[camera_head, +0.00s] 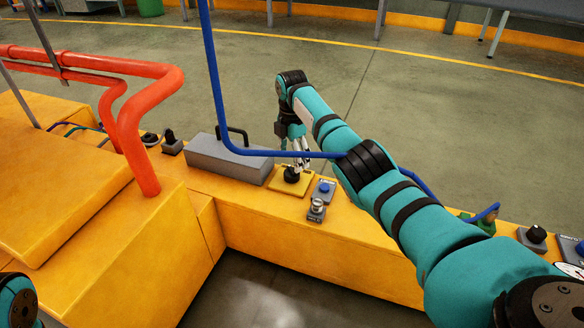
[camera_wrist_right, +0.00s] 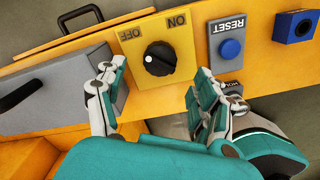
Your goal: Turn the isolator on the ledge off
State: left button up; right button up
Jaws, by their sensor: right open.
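The isolator is a black round knob (camera_wrist_right: 159,58) on a yellow plate (camera_wrist_right: 185,75) marked OFF and ON; the lettering appears upside down in the right wrist view. A white dot shows on the knob's left side. In the head view the knob (camera_head: 291,175) sits on the yellow ledge (camera_head: 265,208), partly under my right gripper (camera_head: 300,162). In the right wrist view my right gripper (camera_wrist_right: 150,82) is open, with one finger on each side of the knob and a gap to both. Contact is not visible. My left gripper is out of view.
A grey box (camera_head: 230,158) with a black handle stands left of the plate. A blue RESET button (camera_head: 324,187) and a grey HOUR-like labelled device (camera_head: 317,209) are close on the right. A blue pipe (camera_head: 215,90) passes near my right arm. Red pipes (camera_head: 150,110) stand left.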

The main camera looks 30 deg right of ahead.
aim_at(292, 169)
notch_tip(292, 169, up, 6)
dwell(0.7)
